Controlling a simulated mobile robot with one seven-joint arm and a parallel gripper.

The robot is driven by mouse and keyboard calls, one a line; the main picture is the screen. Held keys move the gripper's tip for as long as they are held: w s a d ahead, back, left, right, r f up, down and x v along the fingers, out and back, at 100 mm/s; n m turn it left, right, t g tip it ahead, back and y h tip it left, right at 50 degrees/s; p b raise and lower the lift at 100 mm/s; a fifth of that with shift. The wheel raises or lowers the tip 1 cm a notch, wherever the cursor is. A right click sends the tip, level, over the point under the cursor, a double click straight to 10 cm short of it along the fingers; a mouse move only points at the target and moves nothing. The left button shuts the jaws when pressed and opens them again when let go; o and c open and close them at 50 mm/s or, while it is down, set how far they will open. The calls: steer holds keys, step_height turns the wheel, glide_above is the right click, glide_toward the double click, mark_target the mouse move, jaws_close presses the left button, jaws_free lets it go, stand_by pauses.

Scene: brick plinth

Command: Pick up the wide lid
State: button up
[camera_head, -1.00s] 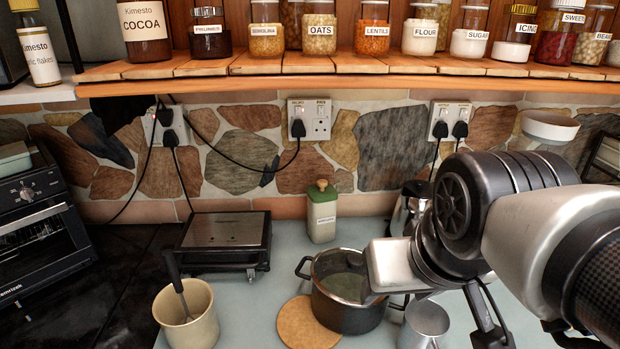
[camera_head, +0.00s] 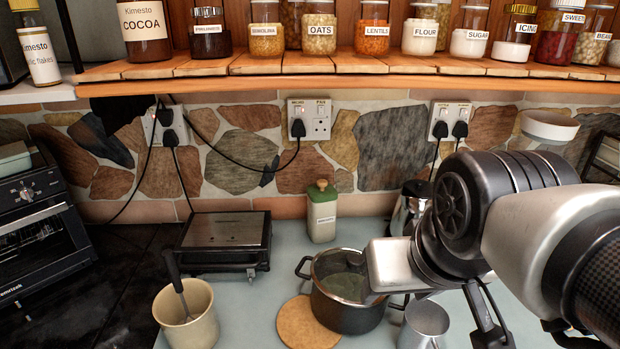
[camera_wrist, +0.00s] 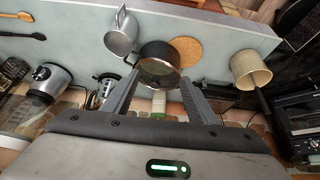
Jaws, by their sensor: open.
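The wide lid (camera_head: 343,272) is a glass lid with a metal rim, lying on a dark two-handled pot (camera_head: 346,312) on the counter. In the wrist view the lid (camera_wrist: 158,73) lies beyond my fingers, in line with the gap between them, with the dark pot (camera_wrist: 152,49) under it. My gripper (camera_wrist: 159,77) is open, with nothing between its two grey fingers. In the head view my arm comes in from the right, and its end covers the right edge of the lid. I cannot tell how far my fingertips are from the lid.
A round wooden board (camera_head: 305,324) lies left of the pot. A metal mug (camera_head: 424,325) stands close to its right. A beige pot (camera_head: 187,318), a grill (camera_head: 224,240) and a green-topped canister (camera_head: 321,212) stand around. A shelf of jars (camera_head: 330,88) runs above.

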steer(key=w+f+m+b, duration=0.1)
steer(key=w+f+m, duration=0.25)
steer(key=w, duration=1.15)
steer(key=b, duration=0.1)
glide_toward(355, 260)
steer(key=f, duration=0.1)
steer(key=w+f, duration=0.1)
steer(key=f, duration=0.1)
steer(key=shift+a+m+t+h, duration=0.15)
steer(key=shift+m+t+h, duration=0.15)
steer(key=shift+m+t, duration=0.1)
steer(key=shift+b+x, duration=0.5)
steer(key=shift+x, duration=2.45)
steer(key=shift+w, duration=0.1)
steer(key=shift+c, duration=0.5)
steer(key=shift+r, duration=0.1)
jaws_close()
